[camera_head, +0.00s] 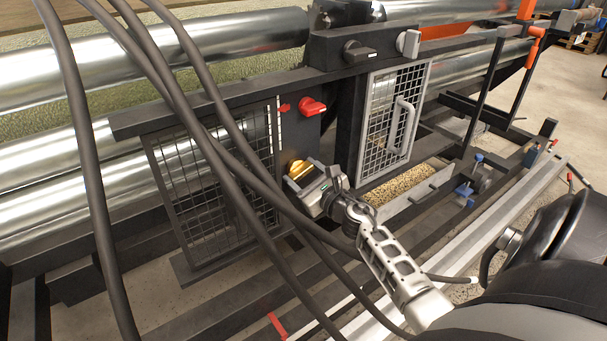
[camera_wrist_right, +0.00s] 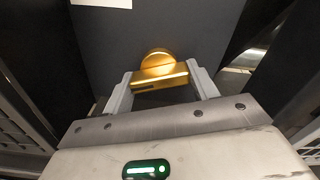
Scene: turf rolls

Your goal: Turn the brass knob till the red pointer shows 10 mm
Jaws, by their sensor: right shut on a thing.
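The brass knob (camera_head: 297,167) sits on a dark panel between two mesh doors. In the right wrist view the knob (camera_wrist_right: 157,58) shows a round base and a bar-shaped grip. My right gripper (camera_head: 301,174) is shut on the knob; in the wrist view its fingers (camera_wrist_right: 160,82) stand at both ends of the bar. The red pointer (camera_head: 285,107) is above the knob, near the top of a narrow pale scale strip (camera_head: 279,130). The marks are too small to read. My left gripper is not in view.
A red rotary handle (camera_head: 312,106) is right of the pointer. Mesh doors stand left (camera_head: 215,190) and right (camera_head: 385,120). A tray of grainy material (camera_head: 408,183) lies below the right door. Dark cables cross in front on the left.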

